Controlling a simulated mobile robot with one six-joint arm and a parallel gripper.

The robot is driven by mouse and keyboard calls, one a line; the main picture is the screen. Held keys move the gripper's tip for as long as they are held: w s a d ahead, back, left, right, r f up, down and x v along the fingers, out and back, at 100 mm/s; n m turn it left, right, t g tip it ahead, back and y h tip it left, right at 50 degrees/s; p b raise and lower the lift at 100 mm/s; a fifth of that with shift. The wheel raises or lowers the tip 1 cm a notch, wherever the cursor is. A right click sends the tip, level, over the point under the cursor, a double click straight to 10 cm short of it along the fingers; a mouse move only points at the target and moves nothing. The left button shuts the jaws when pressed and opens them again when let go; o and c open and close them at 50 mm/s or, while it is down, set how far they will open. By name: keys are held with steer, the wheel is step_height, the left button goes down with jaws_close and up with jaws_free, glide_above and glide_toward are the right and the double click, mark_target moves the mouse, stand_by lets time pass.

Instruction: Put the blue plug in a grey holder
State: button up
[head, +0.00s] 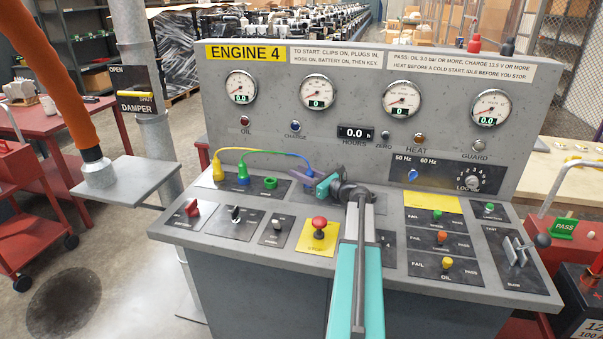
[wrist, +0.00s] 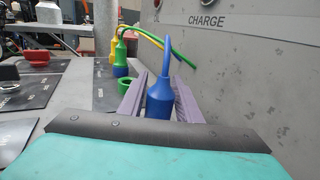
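The blue plug (wrist: 160,98) stands roughly upright between the two purple fingers of my gripper (wrist: 159,84) in the wrist view, with its blue cord rising from its top. A finger lies close on each side; I cannot tell whether both touch it. The plug's lower end is hidden behind the gripper's dark edge. In the head view my gripper (head: 307,176) is low over the console's left middle, just right of the green holder (head: 270,182). A small blue part of the plug (head: 309,172) shows there. I cannot make out a grey holder, nor whether the plug sits in one.
A yellow plug (head: 218,171) and a green plug (head: 243,168) stand left on the console, the green one in a blue holder (head: 243,180). The gauge panel (head: 290,125) rises behind. A red stop button (head: 320,223) and several switches lie in front.

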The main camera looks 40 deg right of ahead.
steer(key=shift+o, duration=1.3)
steer(key=shift+s, duration=0.1)
steer(key=s+b, duration=0.1)
steer(key=s, duration=0.3)
steer(key=s+d+b, duration=0.1)
steer(key=s, duration=0.4)
steer(key=s+b, duration=0.1)
steer(key=s, duration=0.3)
steer(key=shift+s+d, duration=0.3)
